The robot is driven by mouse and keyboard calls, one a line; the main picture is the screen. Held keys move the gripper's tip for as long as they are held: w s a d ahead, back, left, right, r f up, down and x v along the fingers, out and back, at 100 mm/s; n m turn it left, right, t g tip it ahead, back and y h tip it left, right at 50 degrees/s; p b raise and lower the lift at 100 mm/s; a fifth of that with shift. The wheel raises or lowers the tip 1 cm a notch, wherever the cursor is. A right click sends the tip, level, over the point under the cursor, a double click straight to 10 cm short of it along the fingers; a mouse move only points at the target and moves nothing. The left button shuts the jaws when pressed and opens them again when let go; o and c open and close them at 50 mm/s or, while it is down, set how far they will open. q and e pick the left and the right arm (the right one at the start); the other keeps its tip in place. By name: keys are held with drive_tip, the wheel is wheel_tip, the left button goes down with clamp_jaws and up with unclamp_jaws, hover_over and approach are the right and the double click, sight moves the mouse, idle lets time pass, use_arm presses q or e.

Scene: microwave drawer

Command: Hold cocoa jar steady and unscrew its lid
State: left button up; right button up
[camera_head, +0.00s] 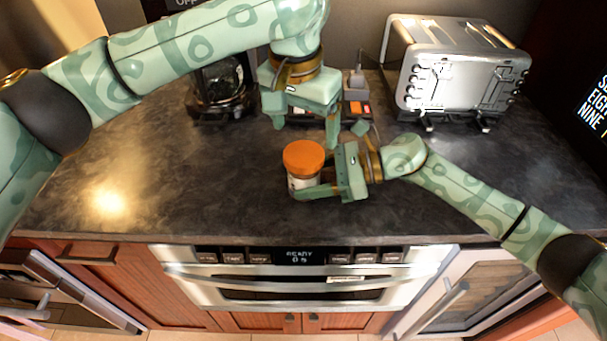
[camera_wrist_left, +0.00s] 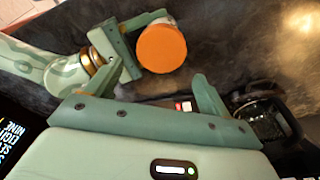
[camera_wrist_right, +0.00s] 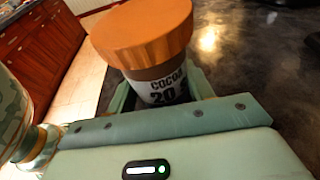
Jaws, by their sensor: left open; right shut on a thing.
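The cocoa jar (camera_head: 303,183) stands upright on the dark counter near its front edge, with its orange lid (camera_head: 303,157) on top. In the right wrist view the jar (camera_wrist_right: 165,88) shows a "COCOA 20" label under the lid (camera_wrist_right: 143,30). My right gripper (camera_head: 312,184) is shut on the jar body from the right, below the lid. My left gripper (camera_head: 305,130) is open and empty, pointing down behind the jar and apart from it. In the left wrist view the lid (camera_wrist_left: 162,48) lies beyond the fingers, not between them.
A silver toaster (camera_head: 455,75) stands at the back right. A coffee maker with a glass carafe (camera_head: 222,85) is at the back left. A small device with orange-red parts (camera_head: 358,108) sits behind my left gripper. The counter (camera_head: 150,160) left of the jar is clear.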

sight(303, 153)
use_arm(q)
drive_tip(key=shift+f, duration=2.85)
drive_tip(key=c, duration=0.9)
drive_tip(key=n+y, duration=0.1)
drive_tip(key=n, duration=0.5)
drive_tip(key=shift+n, duration=0.4)
drive_tip(key=shift+c, duration=0.2)
drive_tip(key=n+y, duration=0.1)
drive_tip(key=n, duration=0.6)
drive_tip(key=shift+a+r, duration=0.1)
